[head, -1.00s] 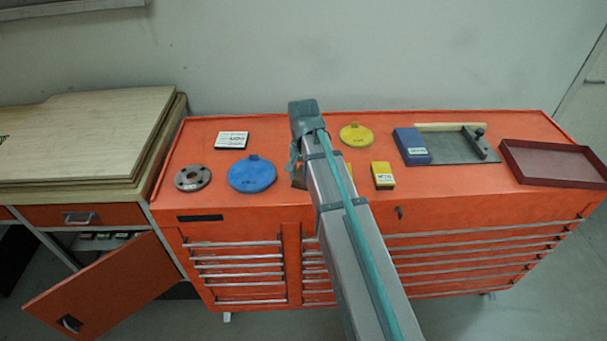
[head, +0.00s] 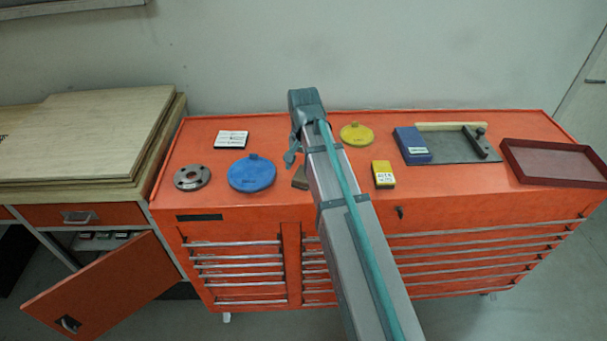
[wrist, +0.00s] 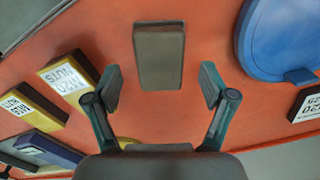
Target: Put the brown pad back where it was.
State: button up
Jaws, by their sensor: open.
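The brown pad (wrist: 159,55) lies on the orange cabinet top in the wrist view, just beyond my fingertips and centred between them. In the head view the pad (head: 300,178) shows beside my arm, partly hidden by it. My gripper (wrist: 160,86) is open and empty, its two fingers spread wider than the pad. In the head view a finger of my gripper (head: 292,156) shows above the cabinet top, near the pad; the rest is hidden behind my arm. The height of the fingers above the top is hard to tell.
A yellow box (head: 383,174), yellow disc (head: 356,134), blue box (head: 411,145) and dark red tray (head: 553,162) are to the right.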

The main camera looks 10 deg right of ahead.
notch_tip(320, 180, up, 9)
jog(key=b, duration=0.1)
jog(key=shift+b, duration=0.4)
jog(key=shift+r, duration=0.1)
